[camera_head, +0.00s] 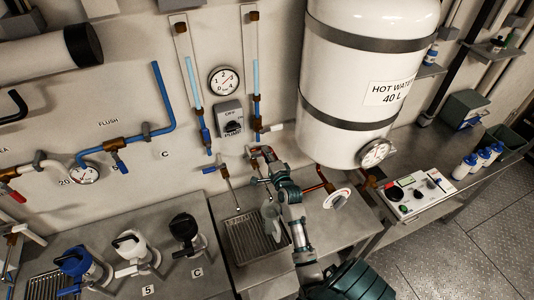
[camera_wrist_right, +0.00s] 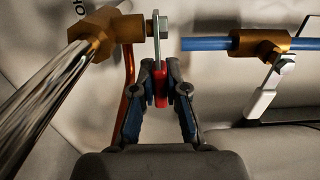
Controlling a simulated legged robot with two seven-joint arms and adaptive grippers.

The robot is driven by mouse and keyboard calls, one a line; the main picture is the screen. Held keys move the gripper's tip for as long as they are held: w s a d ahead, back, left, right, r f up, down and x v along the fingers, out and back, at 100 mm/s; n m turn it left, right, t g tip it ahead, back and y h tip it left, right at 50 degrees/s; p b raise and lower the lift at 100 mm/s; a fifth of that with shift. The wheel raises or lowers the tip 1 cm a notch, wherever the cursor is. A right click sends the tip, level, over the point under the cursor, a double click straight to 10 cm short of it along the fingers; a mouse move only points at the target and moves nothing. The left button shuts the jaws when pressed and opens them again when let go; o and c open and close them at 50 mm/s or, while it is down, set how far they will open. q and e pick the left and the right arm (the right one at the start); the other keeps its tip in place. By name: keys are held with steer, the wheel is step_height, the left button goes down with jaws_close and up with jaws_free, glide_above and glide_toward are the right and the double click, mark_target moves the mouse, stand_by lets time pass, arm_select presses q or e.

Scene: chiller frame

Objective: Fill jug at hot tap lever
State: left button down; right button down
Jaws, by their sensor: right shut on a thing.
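My right gripper (camera_head: 268,174) reaches up to the tap on the wall beside the tank. In the right wrist view, my right gripper (camera_wrist_right: 160,88) is shut on the red grip of a lever (camera_wrist_right: 161,72), which hangs from a brass valve (camera_wrist_right: 102,32). The red tap parts (camera_head: 263,153) show just above the gripper in the head view. A pale, see-through jug (camera_head: 271,211) stands on the drip tray (camera_head: 245,238), partly behind my right arm. I cannot tell whether water runs into it. My left gripper is not in view.
The white hot water tank (camera_head: 345,80) hangs close to the right of the tap. Jugs with blue (camera_head: 76,262), white (camera_head: 130,243) and black (camera_head: 184,228) tops stand on the left counter. A control box (camera_head: 416,194) is at the right.

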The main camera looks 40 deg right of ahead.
steer(key=shift+s+d, duration=0.1)
steer(key=shift+d, duration=0.2)
steer(key=shift+r+h, duration=0.1)
steer(key=shift+h, duration=0.2)
steer(key=shift+s+a+r+m+g+h+p, duration=0.25)
steer(key=shift+m+h+p, duration=0.35)
steer(key=shift+p, duration=0.65)
steer(key=shift+f, duration=0.1)
steer(key=shift+d+f+h, duration=0.15)
steer(key=shift+h, duration=0.15)
steer(key=c, duration=1.3)
jaws_free()
steer(key=shift+d, duration=0.1)
steer(key=shift+o, duration=0.6)
steer(key=shift+d+f, duration=0.15)
steer(key=shift+s+d+f, duration=0.1)
steer(key=shift+d+f, duration=0.05)
